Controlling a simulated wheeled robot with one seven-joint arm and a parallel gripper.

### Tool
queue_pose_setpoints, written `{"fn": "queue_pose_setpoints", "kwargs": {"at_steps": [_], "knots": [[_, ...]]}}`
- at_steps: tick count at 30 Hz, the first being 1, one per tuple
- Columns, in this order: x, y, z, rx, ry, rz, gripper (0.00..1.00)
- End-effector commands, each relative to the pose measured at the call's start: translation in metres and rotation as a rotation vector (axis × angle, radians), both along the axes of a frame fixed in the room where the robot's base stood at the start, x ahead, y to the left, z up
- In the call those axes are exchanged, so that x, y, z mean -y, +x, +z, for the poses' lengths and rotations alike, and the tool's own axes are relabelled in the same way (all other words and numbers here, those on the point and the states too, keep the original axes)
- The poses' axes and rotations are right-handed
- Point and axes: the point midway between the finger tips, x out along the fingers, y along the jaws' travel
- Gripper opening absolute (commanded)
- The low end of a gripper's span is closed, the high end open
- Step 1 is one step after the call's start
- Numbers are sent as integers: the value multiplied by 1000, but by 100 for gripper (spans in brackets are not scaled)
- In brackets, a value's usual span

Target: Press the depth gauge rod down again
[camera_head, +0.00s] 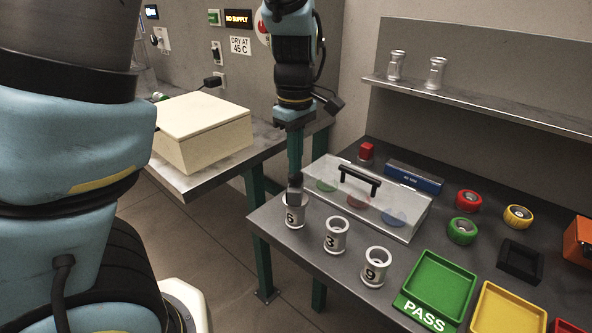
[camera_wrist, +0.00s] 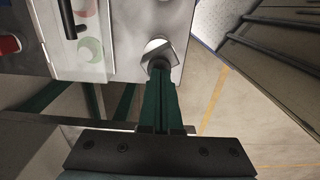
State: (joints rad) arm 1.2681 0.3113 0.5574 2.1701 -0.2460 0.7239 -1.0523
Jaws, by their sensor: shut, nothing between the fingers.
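My gripper (camera_head: 295,188) points straight down with its fingers shut and empty. Its dark fingertips are at the mouth of the left-hand numbered cup-shaped casting (camera_head: 295,214), whose label looks like 5. Whether the tips touch it or reach inside, I cannot tell. In the wrist view, my fingertips (camera_wrist: 157,66) cover part of a pale round rim (camera_wrist: 154,45). I cannot make out the depth gauge rod in either view; it may be hidden by the fingertips. Two similar castings, marked 3 (camera_head: 336,238) and 9 (camera_head: 376,269), stand upright in a row to the right.
A clear-lidded case (camera_head: 405,225) with a black handle lies right behind the castings. A green PASS tray (camera_head: 432,313) and a yellow tray (camera_head: 505,325) are at the front right. Coloured rolls (camera_head: 463,231) stand beyond. A cream box (camera_head: 205,128) sits on the left bench.

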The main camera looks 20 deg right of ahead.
Motion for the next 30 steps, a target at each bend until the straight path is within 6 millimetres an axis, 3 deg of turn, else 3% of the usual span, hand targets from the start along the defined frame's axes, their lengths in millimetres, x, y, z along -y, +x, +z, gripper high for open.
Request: {"fn": "queue_pose_setpoints", "kwargs": {"at_steps": [3, 24, 30], "knots": [[0, 0, 14, 1, -2, 0, 0], [0, 1, 64, 1, -3, 0, 0], [1, 1, 67, 1, -3, 0, 0]]}}
